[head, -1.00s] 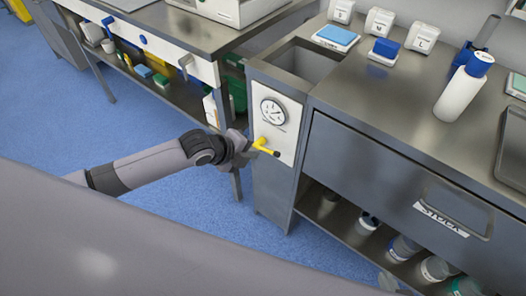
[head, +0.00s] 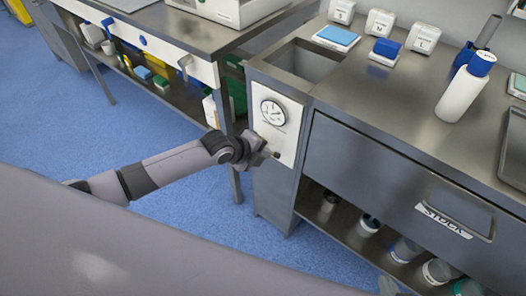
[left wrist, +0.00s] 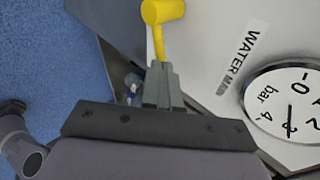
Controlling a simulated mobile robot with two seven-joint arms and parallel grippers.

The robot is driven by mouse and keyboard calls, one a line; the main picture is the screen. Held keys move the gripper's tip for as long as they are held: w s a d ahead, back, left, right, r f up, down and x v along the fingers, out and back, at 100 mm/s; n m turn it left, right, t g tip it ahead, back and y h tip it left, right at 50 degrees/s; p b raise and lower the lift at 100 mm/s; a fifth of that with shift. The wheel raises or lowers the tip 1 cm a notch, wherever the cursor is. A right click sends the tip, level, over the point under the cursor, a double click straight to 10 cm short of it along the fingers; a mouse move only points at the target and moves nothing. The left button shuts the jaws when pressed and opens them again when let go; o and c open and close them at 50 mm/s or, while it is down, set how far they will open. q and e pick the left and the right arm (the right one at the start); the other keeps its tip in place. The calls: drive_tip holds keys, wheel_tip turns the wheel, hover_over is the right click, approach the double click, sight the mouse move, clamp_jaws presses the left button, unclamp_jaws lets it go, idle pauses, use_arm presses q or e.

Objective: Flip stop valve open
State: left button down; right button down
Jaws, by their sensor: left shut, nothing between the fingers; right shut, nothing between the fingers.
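The stop valve has a yellow lever, seen in the left wrist view (left wrist: 160,14), on a white panel (head: 287,145) marked "WATER MA…". Its thick yellow end is at the top of that view and a thin yellow part runs down toward my fingertips. My left gripper (head: 270,154) is shut and empty, in front of the panel below the gauge. In the wrist view its fingertips (left wrist: 161,70) overlap the lever's lower end; I cannot tell whether they touch. In the head view my left gripper hides the yellow lever.
A round pressure gauge (head: 273,112) sits above the valve. The STOCK drawer (head: 400,175) is to the right, over a shelf of bottles. A sink (head: 302,62) and a white bottle (head: 466,90) are on the counter. Blue floor lies left.

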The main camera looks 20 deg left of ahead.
use_arm(q)
drive_tip(key=shift+s+d+f, duration=0.15)
drive_tip(key=shift+d+f, duration=0.35)
drive_tip(key=shift+f, duration=0.3)
drive_tip(key=shift+r+p, duration=0.65)
drive_tip(key=shift+r, duration=0.2)
drive_tip(key=shift+r, duration=0.1)
